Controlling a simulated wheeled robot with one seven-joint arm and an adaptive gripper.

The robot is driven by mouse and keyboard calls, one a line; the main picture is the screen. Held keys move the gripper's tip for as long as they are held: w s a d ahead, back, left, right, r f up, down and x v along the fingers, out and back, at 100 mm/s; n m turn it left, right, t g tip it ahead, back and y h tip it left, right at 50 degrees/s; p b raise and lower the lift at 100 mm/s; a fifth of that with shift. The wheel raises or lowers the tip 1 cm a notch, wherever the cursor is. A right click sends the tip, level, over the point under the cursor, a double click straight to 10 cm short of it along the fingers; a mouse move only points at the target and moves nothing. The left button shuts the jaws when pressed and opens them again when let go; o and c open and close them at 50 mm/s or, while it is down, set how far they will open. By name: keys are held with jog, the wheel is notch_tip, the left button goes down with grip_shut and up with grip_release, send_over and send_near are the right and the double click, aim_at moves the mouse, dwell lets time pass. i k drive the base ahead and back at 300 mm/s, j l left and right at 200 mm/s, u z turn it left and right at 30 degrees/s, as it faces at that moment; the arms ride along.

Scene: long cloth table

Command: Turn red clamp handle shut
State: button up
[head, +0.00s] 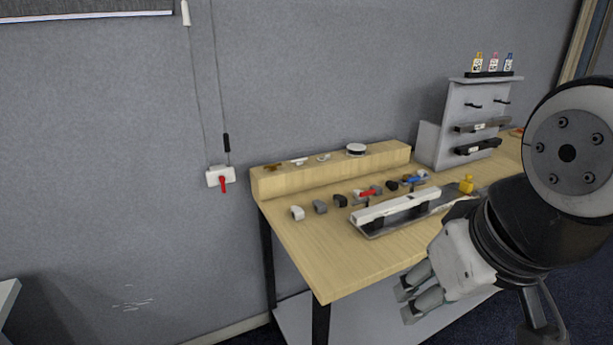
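A white box (213,177) is fixed on the grey wall left of the table, with a red handle (224,185) pointing down from it. A second small red-handled piece (368,192) lies on the table among small parts. I cannot tell from here which of the two is the clamp, or whether either is shut. My gripper (404,303) is in front of the table's front edge at lower right, well apart from both red handles. Its fingers point to the lower left, spread apart, with nothing seen between them.
A wooden table (314,263) bears a raised wooden block (330,171), a long white-topped rail (404,207) and several small clips. A grey rack (464,132) with bottles stands at the back right. Cords hang on the wall above the white box. The table's front left corner is clear.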

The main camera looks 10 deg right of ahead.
aim_at(367, 193)
jog(key=i+l, duration=0.3)
jog(key=i, duration=0.15)
jog(key=i+l, duration=0.3)
jog(key=i, duration=0.15)
